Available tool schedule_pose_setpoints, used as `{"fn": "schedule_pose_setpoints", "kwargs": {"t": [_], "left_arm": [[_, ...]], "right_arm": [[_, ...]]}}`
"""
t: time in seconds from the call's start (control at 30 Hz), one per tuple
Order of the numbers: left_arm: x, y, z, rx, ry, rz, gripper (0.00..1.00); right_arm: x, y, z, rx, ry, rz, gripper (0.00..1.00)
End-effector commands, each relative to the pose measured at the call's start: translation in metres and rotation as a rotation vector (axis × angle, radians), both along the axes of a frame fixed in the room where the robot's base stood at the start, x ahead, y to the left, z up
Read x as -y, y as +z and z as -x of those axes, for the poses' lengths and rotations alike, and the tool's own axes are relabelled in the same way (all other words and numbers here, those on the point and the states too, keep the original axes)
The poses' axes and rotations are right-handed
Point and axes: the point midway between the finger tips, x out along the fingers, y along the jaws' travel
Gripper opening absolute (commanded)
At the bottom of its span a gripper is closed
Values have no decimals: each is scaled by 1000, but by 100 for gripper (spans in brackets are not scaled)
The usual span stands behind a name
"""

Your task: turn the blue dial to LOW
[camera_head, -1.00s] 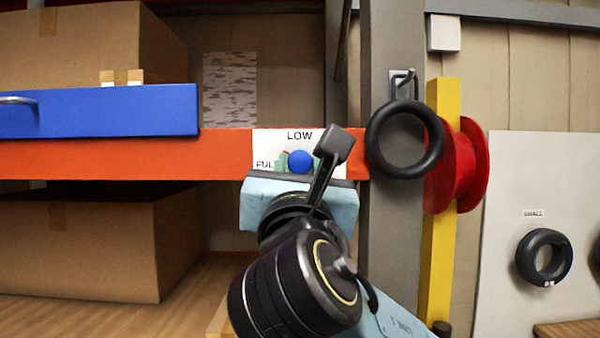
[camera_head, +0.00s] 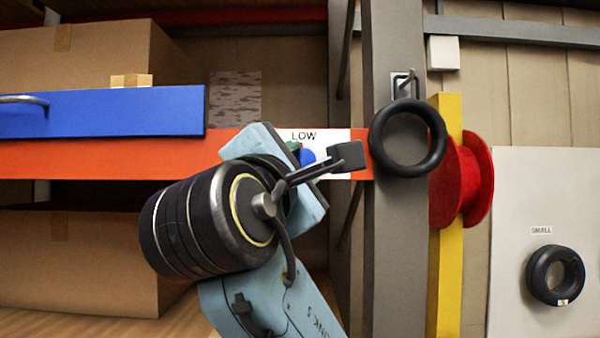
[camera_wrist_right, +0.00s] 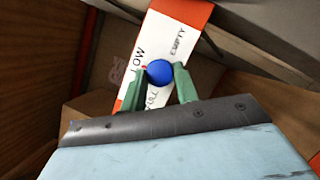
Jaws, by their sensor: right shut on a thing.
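The blue dial (camera_head: 307,156) sits on a white label plate (camera_head: 340,139) on the orange beam, mostly hidden behind my right gripper in the head view. The word LOW shows on the plate above the dial. In the right wrist view the round blue dial (camera_wrist_right: 159,72) is between the green fingers of my right gripper (camera_wrist_right: 160,80), which is shut on it. There the plate (camera_wrist_right: 182,22) shows LOW, EMPTY and a partly covered FULL. A small red mark shows beside the dial; where the pointer aims is unclear. My left gripper is not in view.
A black ring (camera_head: 407,178) hangs on a hook on the grey post (camera_head: 395,245), close right of my gripper. A red spool (camera_head: 470,180) is on a yellow post (camera_head: 444,270). A blue drawer (camera_head: 120,113) and cardboard boxes (camera_head: 80,255) are at the left.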

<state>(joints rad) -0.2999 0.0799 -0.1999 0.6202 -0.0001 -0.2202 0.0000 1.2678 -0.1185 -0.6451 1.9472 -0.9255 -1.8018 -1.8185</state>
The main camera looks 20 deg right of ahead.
Motion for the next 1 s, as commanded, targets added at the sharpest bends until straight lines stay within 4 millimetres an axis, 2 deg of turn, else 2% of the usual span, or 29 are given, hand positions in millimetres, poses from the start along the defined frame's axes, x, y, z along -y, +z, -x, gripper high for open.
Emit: {"fn": "schedule_pose_setpoints", "kwargs": {"t": [0.3, 0.87, 0.9, 1.0], "left_arm": [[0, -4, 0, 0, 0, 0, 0], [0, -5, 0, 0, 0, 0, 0], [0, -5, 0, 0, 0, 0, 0], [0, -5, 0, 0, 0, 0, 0]], "right_arm": [[-1, 1, 0, 35, 1, -124, 7], [-1, 1, 0, 43, 0, -149, 7], [-1, 1, 0, 43, 0, -149, 34], [-1, 1, 0, 43, 0, -149, 47]]}}
